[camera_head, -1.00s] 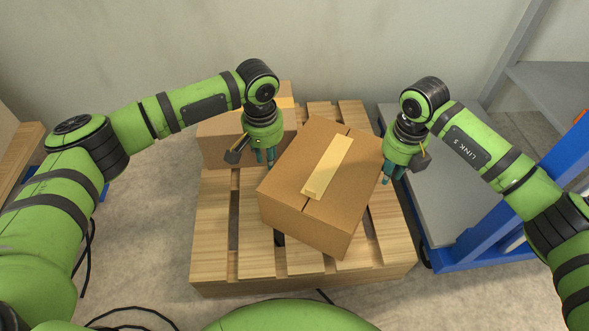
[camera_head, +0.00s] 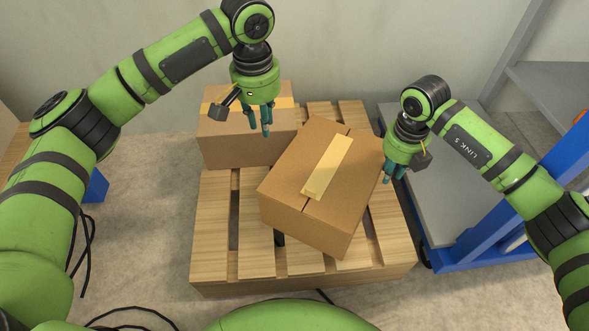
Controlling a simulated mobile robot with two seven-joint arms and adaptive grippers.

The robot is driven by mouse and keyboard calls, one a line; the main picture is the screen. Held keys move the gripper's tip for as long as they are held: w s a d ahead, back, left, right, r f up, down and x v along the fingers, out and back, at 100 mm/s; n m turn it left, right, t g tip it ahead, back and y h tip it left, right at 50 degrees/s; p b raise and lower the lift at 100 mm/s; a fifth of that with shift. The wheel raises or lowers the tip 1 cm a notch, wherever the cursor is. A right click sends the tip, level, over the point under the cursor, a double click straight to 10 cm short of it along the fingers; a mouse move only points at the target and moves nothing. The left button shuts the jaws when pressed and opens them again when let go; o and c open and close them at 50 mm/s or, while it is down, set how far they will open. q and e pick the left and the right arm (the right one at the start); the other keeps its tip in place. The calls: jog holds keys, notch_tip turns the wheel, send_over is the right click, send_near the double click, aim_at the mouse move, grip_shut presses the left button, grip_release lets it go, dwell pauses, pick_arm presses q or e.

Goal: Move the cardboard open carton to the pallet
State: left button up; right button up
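A cardboard carton (camera_head: 350,190) with a strip of light tape along its top sits turned at an angle on the wooden pallet (camera_head: 214,245). Its top looks closed from here. It appears slightly tilted, and its underside is hidden. My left gripper (camera_head: 260,133) is raised to the carton's upper left, apart from it and in front of a second box, with a gap between its fingers and nothing in them. My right gripper (camera_head: 391,182) is beside the carton's right edge, fingers down; I cannot tell if it touches the carton or how wide it is open.
The second taped cardboard box (camera_head: 222,150) stands at the pallet's back left. A blue-framed cart with a grey deck (camera_head: 450,220) stands close to the pallet's right side. A wall is behind. Black cables lie on the floor at left.

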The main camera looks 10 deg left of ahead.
notch_tip(320, 180, up, 12)
jog(key=shift+s+f, duration=0.15)
jog(key=shift+s, duration=0.25)
dwell(0.4)
